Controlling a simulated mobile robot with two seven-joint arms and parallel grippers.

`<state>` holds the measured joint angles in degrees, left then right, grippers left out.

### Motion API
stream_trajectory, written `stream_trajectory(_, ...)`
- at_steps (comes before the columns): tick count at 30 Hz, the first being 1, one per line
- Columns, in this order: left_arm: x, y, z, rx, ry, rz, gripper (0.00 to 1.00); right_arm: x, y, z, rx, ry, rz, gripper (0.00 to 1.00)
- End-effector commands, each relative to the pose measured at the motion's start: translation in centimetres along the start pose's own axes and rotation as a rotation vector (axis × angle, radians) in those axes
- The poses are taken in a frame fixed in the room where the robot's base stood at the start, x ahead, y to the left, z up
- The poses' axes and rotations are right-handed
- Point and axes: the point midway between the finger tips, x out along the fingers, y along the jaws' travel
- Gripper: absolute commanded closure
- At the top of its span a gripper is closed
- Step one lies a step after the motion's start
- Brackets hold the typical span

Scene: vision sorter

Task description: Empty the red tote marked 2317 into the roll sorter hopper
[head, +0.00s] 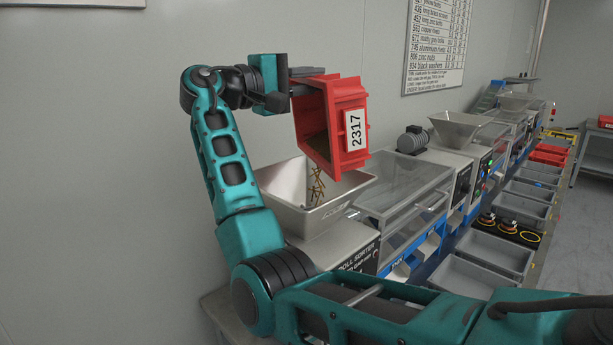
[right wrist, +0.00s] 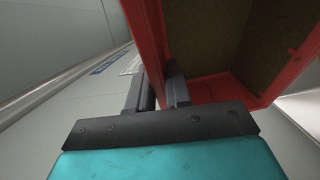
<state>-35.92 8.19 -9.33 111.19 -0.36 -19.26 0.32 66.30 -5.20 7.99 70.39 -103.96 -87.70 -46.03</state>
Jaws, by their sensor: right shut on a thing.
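The red tote (head: 312,118) marked 2317 is tipped on its side above the roll sorter's metal hopper (head: 275,185). My right gripper (head: 302,82) is shut on the tote's upper wall. In the right wrist view the gripper fingers (right wrist: 162,98) pinch the wall of the red tote (right wrist: 146,28), and the part of its brown inside that shows looks bare. Several thin brass-coloured pieces (head: 318,186) show just below the tote's mouth, over the hopper; whether they are falling or lying is not clear. The hopper's bottom is partly hidden. My left gripper is not in view.
A clear-covered machine bed (head: 405,184) adjoins the hopper on the right. Another hopper (head: 460,128) and machines stand farther along the row. Several grey bins (head: 497,250) line the front, with red totes (head: 550,156) farther back. The wall is close behind.

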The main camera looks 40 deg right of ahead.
Motion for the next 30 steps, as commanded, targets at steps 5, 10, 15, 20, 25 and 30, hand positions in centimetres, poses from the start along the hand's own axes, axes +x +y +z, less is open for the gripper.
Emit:
stream_trajectory(5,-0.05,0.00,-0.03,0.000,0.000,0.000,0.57,-0.33,0.12,-0.05,-0.004,0.000,0.023,1.00)
stream_trajectory(10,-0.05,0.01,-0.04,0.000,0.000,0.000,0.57,-0.13,0.19,0.00,0.001,-0.001,0.010,1.00)
stream_trajectory(15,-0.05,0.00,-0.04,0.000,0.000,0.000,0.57,-0.33,0.12,-0.06,-0.004,-0.001,0.024,1.00)
stream_trajectory(20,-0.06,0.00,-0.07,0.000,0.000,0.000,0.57,-0.62,0.10,-0.13,-0.008,0.000,0.041,1.00)
stream_trajectory(25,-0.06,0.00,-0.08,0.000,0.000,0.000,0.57,-0.53,0.12,-0.11,-0.007,-0.002,0.036,1.00)
stream_trajectory(30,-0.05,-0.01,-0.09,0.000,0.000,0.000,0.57,-0.78,0.06,-0.17,-0.011,-0.001,0.050,1.00)
